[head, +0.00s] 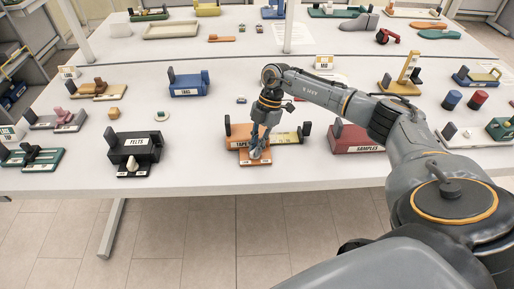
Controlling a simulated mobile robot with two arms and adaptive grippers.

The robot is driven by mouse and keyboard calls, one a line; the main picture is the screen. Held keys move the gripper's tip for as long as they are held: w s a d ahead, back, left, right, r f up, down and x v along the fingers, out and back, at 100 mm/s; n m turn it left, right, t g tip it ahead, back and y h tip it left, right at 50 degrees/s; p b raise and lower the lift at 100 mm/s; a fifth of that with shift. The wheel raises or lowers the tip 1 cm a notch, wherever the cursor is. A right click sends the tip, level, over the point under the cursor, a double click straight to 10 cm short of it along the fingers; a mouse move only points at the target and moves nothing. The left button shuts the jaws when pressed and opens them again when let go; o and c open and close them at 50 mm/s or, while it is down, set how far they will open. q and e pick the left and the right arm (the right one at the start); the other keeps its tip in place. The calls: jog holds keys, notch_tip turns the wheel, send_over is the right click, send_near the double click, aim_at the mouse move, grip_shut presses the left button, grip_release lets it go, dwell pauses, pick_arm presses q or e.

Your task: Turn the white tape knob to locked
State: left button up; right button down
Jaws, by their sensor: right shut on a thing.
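The orange-brown tape box (237,133) stands near the front edge of the white table, with a lettered front partly covered by my gripper. A small orange plate (246,163) sits at the foot of its front. My right gripper (257,152) points down over this plate, in front of the box, and is shut on the white tape knob. The fingers hide most of the knob, so I cannot tell which way it is turned. My left gripper is not in view.
A dark red SAMPLES box (358,139) stands close on the right, under my right arm. The black FELTS box (134,147), with a white knob in front, stands to the left. A blue box (189,88) is farther back. Bare table lies between FELTS and the tape box.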

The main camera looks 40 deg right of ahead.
jog(key=n+g+b, duration=0.1)
jog(key=n, duration=0.1)
jog(key=n+h+b, duration=0.1)
jog(key=n, duration=0.2)
jog(key=shift+w+a+g+b, duration=0.1)
jog(key=shift+w+g+b, duration=0.1)
jog(key=shift+g+b, duration=0.2)
jog(key=shift+n+g+h+b, duration=0.3)
jog(key=shift+n+h+b, duration=0.25)
jog(key=shift+n, duration=1.05)
jog(key=c, duration=1.7)
grip_release()
jog(key=shift+o, duration=0.2)
jog(key=shift+r, duration=0.1)
jog(key=v, duration=1.2)
